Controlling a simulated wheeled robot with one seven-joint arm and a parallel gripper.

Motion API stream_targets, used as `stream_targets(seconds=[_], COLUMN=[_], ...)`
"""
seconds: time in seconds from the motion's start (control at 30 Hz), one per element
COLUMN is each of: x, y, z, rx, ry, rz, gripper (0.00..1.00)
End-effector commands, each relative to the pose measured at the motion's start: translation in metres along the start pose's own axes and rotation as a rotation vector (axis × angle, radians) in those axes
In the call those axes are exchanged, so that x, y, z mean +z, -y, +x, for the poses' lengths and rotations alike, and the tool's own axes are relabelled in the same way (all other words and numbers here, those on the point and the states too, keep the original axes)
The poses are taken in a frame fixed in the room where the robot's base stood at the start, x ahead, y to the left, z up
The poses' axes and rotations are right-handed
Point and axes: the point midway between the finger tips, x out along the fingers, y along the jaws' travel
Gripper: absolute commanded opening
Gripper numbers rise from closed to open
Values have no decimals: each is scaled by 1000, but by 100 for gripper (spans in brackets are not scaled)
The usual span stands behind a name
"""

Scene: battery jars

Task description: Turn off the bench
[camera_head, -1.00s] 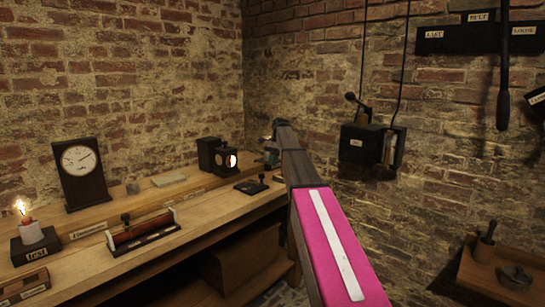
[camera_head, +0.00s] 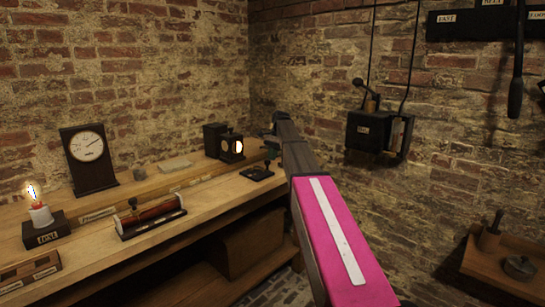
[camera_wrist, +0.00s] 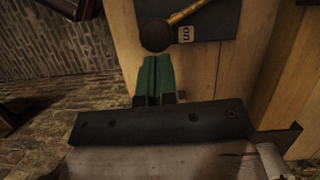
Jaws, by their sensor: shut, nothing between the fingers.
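The bench (camera_head: 190,218) is a long wooden table along the left wall. A small black switch (camera_head: 257,173) with an upright dark knob sits near its right end. My gripper (camera_wrist: 155,60) has green fingers, shut and empty, with the tips right beside the knob. I cannot tell whether they touch. In the head view, my arm partly hides the gripper near the switch.
A black wall box with a lever (camera_head: 368,130) hangs right of my arm. A wooden shelf (camera_head: 480,262) is at lower right.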

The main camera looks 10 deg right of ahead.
Motion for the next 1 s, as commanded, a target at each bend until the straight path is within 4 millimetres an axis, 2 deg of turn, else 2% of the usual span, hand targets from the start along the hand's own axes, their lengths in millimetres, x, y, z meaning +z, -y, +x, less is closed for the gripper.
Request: stream_targets(seconds=[0.67,1.0], x=[11,33], y=[-9,-21], z=[4,13], rx=[-86,-169], ry=[1,0], rz=[226,444], gripper=[0,0])
